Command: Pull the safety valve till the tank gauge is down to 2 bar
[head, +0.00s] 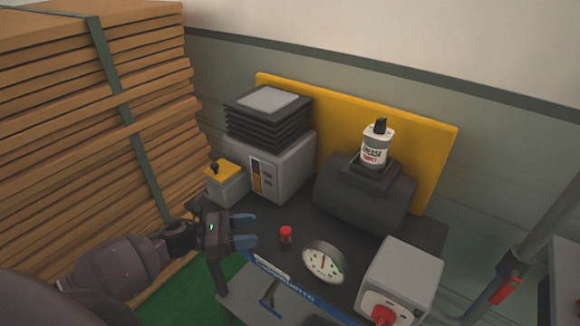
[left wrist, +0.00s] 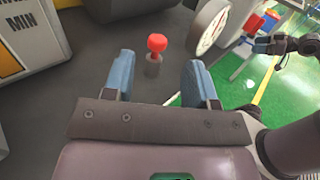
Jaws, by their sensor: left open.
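The safety valve, with a red knob on a short grey stem (head: 286,236), stands upright on the dark deck left of the gauge; it also shows in the left wrist view (left wrist: 157,44). The round white tank gauge (head: 322,263) has a red needle pointing roughly up; its numbers are too small to read. It is seen at a slant in the left wrist view (left wrist: 210,28). My left gripper (head: 244,232) is open and empty, left of the valve. In the left wrist view the knob lies beyond and between its blue fingertips (left wrist: 160,68), apart from them. My right gripper (left wrist: 264,46) shows small there.
A dark cylindrical tank (head: 365,198) bears a grease bottle (head: 376,147). A grey unit with black bellows (head: 268,165) and a yellow-topped box (head: 224,180) stand left. A grey box with a red knob (head: 402,280) stands right of the gauge. Stacked boards (head: 80,150) rise at far left.

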